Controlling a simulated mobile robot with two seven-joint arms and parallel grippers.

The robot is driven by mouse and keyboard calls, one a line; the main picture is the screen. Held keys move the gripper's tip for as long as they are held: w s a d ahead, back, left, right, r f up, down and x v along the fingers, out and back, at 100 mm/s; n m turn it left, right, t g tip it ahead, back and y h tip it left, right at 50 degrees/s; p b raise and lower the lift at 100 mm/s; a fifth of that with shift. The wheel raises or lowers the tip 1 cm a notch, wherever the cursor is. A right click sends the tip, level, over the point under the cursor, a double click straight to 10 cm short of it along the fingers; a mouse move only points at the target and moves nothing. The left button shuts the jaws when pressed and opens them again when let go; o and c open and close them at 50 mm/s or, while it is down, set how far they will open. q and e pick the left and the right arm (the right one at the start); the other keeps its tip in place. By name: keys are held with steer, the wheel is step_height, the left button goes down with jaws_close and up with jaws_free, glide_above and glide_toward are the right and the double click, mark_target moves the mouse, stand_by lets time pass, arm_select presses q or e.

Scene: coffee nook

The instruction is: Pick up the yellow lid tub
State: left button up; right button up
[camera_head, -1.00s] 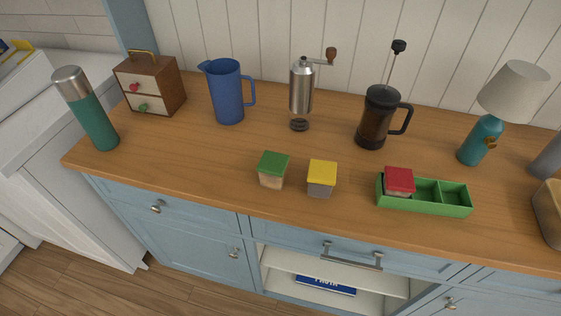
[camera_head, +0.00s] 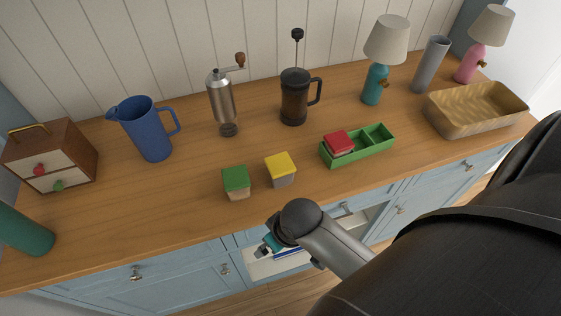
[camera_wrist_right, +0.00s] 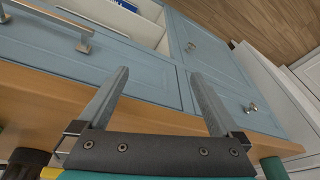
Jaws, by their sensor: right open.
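The yellow lid tub (camera_head: 281,170) is a small grey tub with a square yellow lid, upright on the wooden counter near its front edge. The green lid tub (camera_head: 236,182) stands just left of it, apart. My right gripper (camera_wrist_right: 159,73) is open, with nothing between its fingers in the right wrist view, facing the blue cabinet front. In the head view my right arm comes in from the right and its hand is in front of the counter edge, nearer than the yellow lid tub and mostly hidden by the wrist. My left gripper is not in view.
A green divided box (camera_head: 357,146) holds a red lid tub (camera_head: 338,143) to the right. Behind stand a blue pitcher (camera_head: 147,128), a grinder (camera_head: 222,102) and a French press (camera_head: 295,97). The counter just behind the tubs is clear.

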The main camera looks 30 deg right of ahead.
step_height(320, 180, up, 10)
steer(key=a+p, duration=0.2)
step_height(320, 180, up, 14)
steer(key=m+g+h, duration=0.1)
steer(key=m+g, duration=0.2)
steer(key=m, duration=0.1)
glide_above(279, 160)
steer(key=f, duration=0.3)
steer(key=f+b, duration=0.1)
steer(key=f, duration=0.5)
steer(key=shift+w+d+f+b, duration=0.1)
steer(key=shift+d+f+b, duration=0.2)
steer(key=shift+f, duration=0.05)
steer(key=shift+a+f+b, duration=0.15)
steer(key=shift+f+b, duration=0.05)
steer(key=shift+f, duration=1.2)
steer(key=shift+a+f+b, duration=0.15)
steer(key=shift+f, duration=1.2)
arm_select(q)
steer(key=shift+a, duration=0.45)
arm_select(e)
steer(key=shift+r, duration=0.1)
steer(key=c, duration=1.3)
